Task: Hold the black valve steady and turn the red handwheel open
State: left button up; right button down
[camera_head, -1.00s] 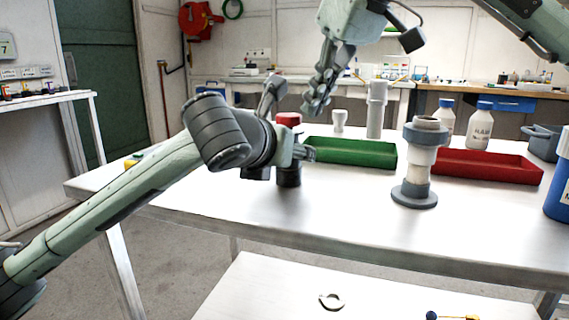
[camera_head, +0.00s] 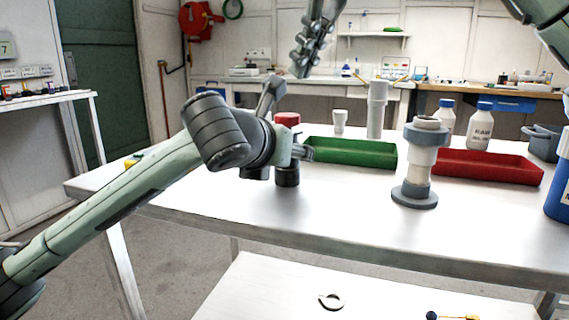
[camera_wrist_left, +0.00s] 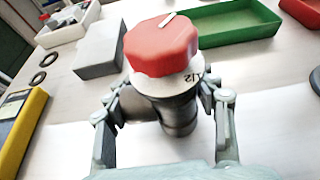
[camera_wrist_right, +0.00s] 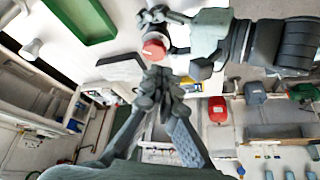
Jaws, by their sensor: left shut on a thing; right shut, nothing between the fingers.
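The black valve (camera_head: 288,176) stands upright on the white table, with the red handwheel (camera_head: 287,119) on top. My left gripper (camera_head: 300,152) is shut on the valve's body below the handwheel. In the left wrist view, its fingers lie on both sides of the black valve (camera_wrist_left: 178,112). There the red handwheel (camera_wrist_left: 160,48) shows a white mark on top and a pale collar with print below. My right gripper (camera_head: 300,68) is shut and empty, above and apart from the handwheel. The right wrist view shows its closed fingertips (camera_wrist_right: 157,76) near the red handwheel (camera_wrist_right: 154,49).
A green tray (camera_head: 350,153) lies behind and right of the valve. A grey flanged pipe piece (camera_head: 415,192) stands farther right, before a red tray (camera_head: 490,168) and white bottles (camera_head: 480,130). The table's front middle is clear. A grey block (camera_wrist_left: 100,48) lies near the valve.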

notch_tip(320, 180, down, 7)
jog(key=shift+s, duration=0.15)
dwell(0.4)
jog(key=shift+w+a, duration=0.15)
jog(key=shift+w, duration=0.2)
dwell(0.7)
pick_arm(q)
jog(key=shift+s+d, duration=0.1)
pick_arm(e)
jog(key=shift+w+d, duration=0.2)
jog(key=shift+d, duration=0.2)
jog(key=shift+w+d, duration=0.4)
jog(key=shift+w, duration=0.05)
jog(key=shift+d, duration=0.15)
notch_tip(320, 180, up, 6)
jog(key=shift+s+d, duration=0.15)
jog(key=shift+s, duration=0.1)
dwell(0.4)
